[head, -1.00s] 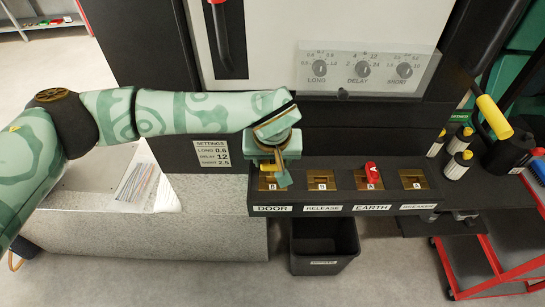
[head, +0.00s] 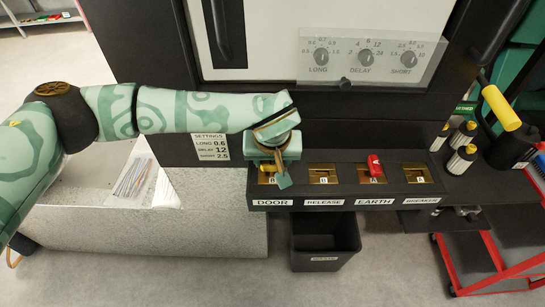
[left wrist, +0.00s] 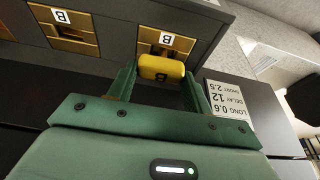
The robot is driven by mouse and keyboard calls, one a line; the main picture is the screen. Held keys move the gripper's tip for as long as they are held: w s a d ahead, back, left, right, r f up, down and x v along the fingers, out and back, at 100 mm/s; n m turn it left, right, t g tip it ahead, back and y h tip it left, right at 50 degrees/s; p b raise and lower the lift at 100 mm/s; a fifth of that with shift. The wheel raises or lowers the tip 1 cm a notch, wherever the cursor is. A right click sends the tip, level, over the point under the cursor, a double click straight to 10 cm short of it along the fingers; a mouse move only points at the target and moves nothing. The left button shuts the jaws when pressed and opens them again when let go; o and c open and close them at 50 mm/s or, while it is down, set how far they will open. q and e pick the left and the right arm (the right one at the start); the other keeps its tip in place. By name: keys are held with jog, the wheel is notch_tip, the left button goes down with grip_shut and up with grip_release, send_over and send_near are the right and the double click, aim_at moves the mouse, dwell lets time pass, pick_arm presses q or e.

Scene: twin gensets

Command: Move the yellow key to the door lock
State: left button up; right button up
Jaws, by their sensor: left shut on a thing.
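The door lock (head: 264,180) is a brass plate at the left end of the dark panel, mostly hidden. In the left wrist view the door lock (left wrist: 167,41) is right by the key; I cannot tell whether the key is inside it. My right gripper is not in view.
The panel continues right with the RELEASE lock (head: 323,174), the EARTH lock with a red key (head: 375,166) and the BREAKER lock (head: 418,174). A dark bin (head: 325,243) stands below. Black and white cylinders (head: 462,160) and a red cart (head: 488,262) are at the right.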

aim_at(273, 162)
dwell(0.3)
pick_arm(q)
jog(key=o, duration=1.3)
jog(key=shift+r+p, duration=2.5)
jog(key=shift+r, duration=1.25)
